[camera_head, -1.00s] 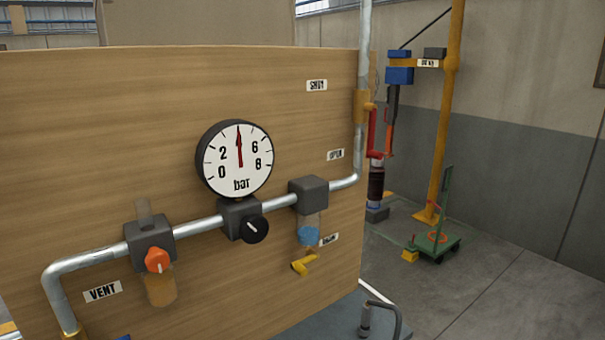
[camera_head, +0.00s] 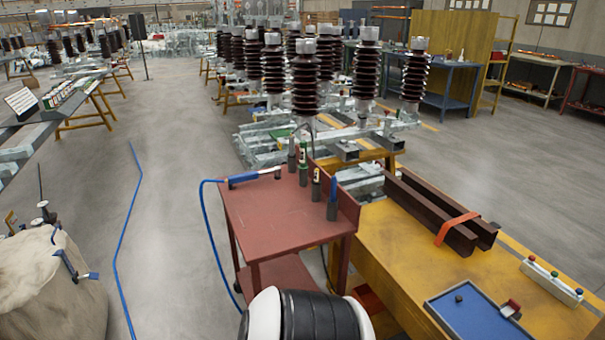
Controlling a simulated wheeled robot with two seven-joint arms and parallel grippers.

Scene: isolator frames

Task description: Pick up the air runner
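A slim blue tool (camera_head: 243,179) with a thin metallic end lies on the far left part of the red cart's top (camera_head: 270,213). A blue hose (camera_head: 206,225) runs from its left end, over the cart's edge and down to the floor. It looks like the air runner. Several upright tools, some green and one blue, stand in dark holders (camera_head: 332,209) to its right on the same cart. Neither of my grippers shows in this view, so nothing is seen touching the tool.
A yellow bench (camera_head: 385,250) stands right of the cart, with brown channel beams (camera_head: 432,215), a blue tray (camera_head: 478,312) and a button box (camera_head: 551,281). Ribbed insulators (camera_head: 305,80) stand behind. A beige sack (camera_head: 45,285) is at lower left.

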